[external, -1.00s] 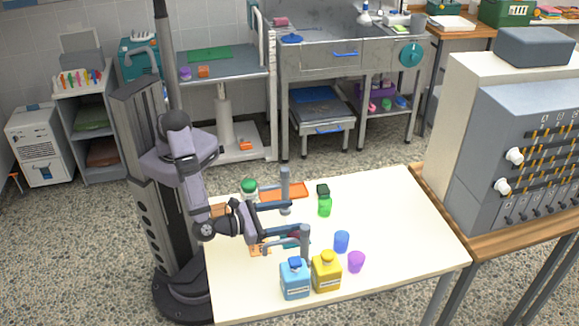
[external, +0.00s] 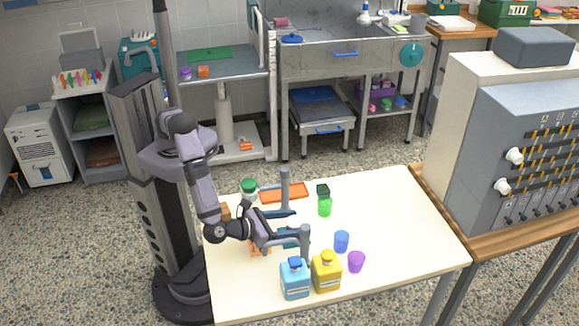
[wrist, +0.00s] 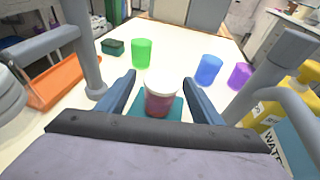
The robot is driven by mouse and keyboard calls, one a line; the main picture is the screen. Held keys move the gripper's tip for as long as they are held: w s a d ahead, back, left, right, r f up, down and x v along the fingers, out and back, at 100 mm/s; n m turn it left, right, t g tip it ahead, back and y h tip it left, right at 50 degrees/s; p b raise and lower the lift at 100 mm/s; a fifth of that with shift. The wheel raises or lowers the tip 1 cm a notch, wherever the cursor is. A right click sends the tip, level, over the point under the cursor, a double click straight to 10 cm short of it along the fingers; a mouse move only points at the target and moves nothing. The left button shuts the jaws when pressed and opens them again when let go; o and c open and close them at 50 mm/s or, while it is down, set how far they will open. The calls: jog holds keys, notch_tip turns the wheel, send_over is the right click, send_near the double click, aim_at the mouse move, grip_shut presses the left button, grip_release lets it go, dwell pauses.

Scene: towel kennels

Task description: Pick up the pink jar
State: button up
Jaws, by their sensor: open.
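The pink jar (wrist: 160,101), a dark pink body with a whitish lid, stands upright on a teal square (wrist: 179,106) in the wrist view. My gripper (wrist: 160,88) is open, with one dark blue finger on each side of the jar and a visible gap to each. The jar is not held. The teal square shows there only in part.
Two grey posts (external: 285,189) (external: 305,244) flank my gripper closely. Blue (external: 341,241), purple (external: 356,262) and green (external: 324,208) cups stand to the right. Blue (external: 295,281) and yellow (external: 326,273) bottles stand at the front. An orange tray (external: 284,193) lies behind. The table's right side is clear.

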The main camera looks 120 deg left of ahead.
aim_at(300, 221)
jog(key=shift+p+x, duration=0.55)
jog(key=shift+x, duration=1.55)
jog(key=shift+w+r, duration=0.1)
jog(key=shift+r, duration=0.05)
jog(key=c, duration=1.1)
jog(key=shift+c, duration=0.2)
jog(key=shift+r, duration=0.15)
notch_tip(300, 221, up, 10)
jog(key=b, duration=0.1)
